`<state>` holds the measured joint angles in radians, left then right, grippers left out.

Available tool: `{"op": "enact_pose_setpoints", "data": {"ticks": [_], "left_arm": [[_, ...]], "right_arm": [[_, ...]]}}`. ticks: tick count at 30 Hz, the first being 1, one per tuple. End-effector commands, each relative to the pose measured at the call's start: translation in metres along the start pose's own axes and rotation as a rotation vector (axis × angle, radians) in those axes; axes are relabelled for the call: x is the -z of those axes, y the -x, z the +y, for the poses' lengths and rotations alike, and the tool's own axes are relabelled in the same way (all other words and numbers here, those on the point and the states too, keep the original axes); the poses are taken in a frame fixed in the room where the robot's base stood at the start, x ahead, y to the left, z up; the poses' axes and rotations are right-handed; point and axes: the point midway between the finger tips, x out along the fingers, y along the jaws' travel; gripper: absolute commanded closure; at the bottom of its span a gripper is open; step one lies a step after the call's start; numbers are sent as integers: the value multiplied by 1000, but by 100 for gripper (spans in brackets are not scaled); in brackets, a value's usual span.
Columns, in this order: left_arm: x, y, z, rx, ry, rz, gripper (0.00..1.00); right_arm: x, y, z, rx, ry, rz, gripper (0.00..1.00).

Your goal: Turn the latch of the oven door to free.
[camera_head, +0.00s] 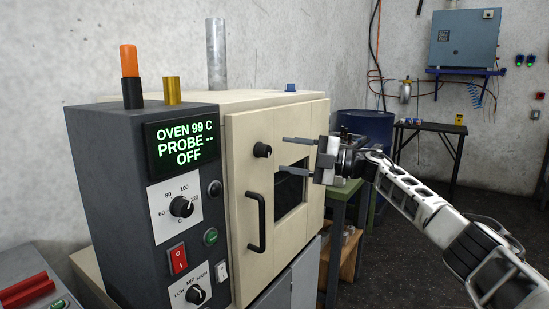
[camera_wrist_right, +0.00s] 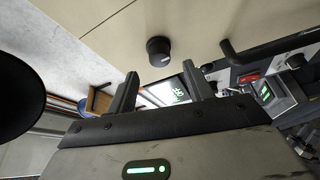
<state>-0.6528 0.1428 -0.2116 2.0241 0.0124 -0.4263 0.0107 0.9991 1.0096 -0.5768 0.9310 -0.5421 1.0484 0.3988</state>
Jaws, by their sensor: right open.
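The cream oven door (camera_head: 240,180) is closed against the oven. Its latch, a round black knob (camera_head: 262,150), sits on the upper part of the door, above and right of the black handle (camera_head: 256,222). In the right wrist view the latch knob (camera_wrist_right: 159,50) shows beyond the fingertips, roughly midway between them, with a light mark on its face. My right gripper (camera_head: 283,155) is open and empty, to the right of the knob, fingers pointing at it. The knob looks apart from both fingers (camera_wrist_right: 160,76). My left gripper does not show.
The grey control panel (camera_head: 145,215) left of the door has dials, switches and a display (camera_head: 182,146) reading OVEN 99 C, PROBE --, OFF. A dark window (camera_head: 290,190) is in the door. A blue drum (camera_head: 366,128) and a table (camera_head: 430,127) stand behind my right arm.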

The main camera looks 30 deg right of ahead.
Motion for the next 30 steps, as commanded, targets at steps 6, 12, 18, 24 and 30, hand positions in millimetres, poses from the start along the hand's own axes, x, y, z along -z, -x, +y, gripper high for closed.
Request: {"op": "enact_pose_setpoints", "data": {"ticks": [6, 12, 18, 24, 30], "left_arm": [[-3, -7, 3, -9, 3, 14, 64], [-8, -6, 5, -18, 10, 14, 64], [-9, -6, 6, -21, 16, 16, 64], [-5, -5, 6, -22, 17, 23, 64], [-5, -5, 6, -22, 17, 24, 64]], "right_arm": [[-1, 56, -4, 3, 1, -3, 48], [-1, 90, -2, 1, 1, -2, 48], [0, 104, 0, 0, 1, 0, 48], [0, 105, 0, 0, 1, 0, 48], [0, 105, 0, 0, 1, 0, 48]]}}
